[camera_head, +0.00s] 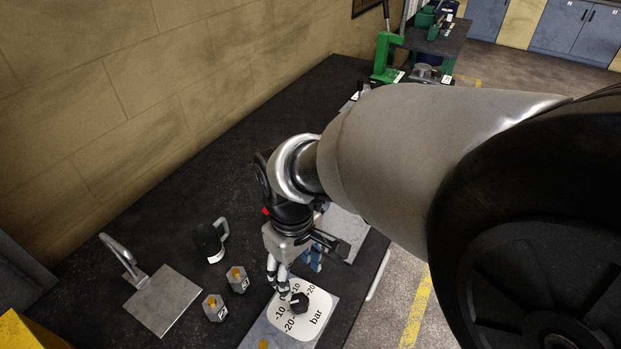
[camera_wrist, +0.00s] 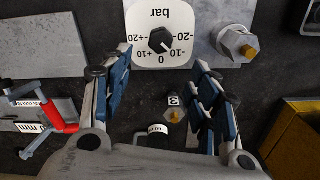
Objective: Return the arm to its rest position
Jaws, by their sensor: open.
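My gripper (camera_head: 294,272) hangs at the end of my arm over the dark workbench, close to a white gauge plate (camera_head: 285,326). In the wrist view my gripper (camera_wrist: 161,62) is open, with its two blue-padded fingers wide apart and nothing held between them. The gauge plate also shows there (camera_wrist: 145,20), beyond the fingertips. Its black knob (camera_wrist: 161,40) appears apart from both fingers; the knob also shows in the head view (camera_head: 299,302). My arm hides part of the bench.
Two hexagonal pieces (camera_head: 237,279) (camera_head: 214,308), a dark mug (camera_head: 208,241) and a metal plate with a curved handle (camera_head: 165,303) stand left of the gripper. A red-handled tool (camera_wrist: 62,122) lies at left in the wrist view. A green jack (camera_head: 386,57) stands at the far end. A wall bounds the left side.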

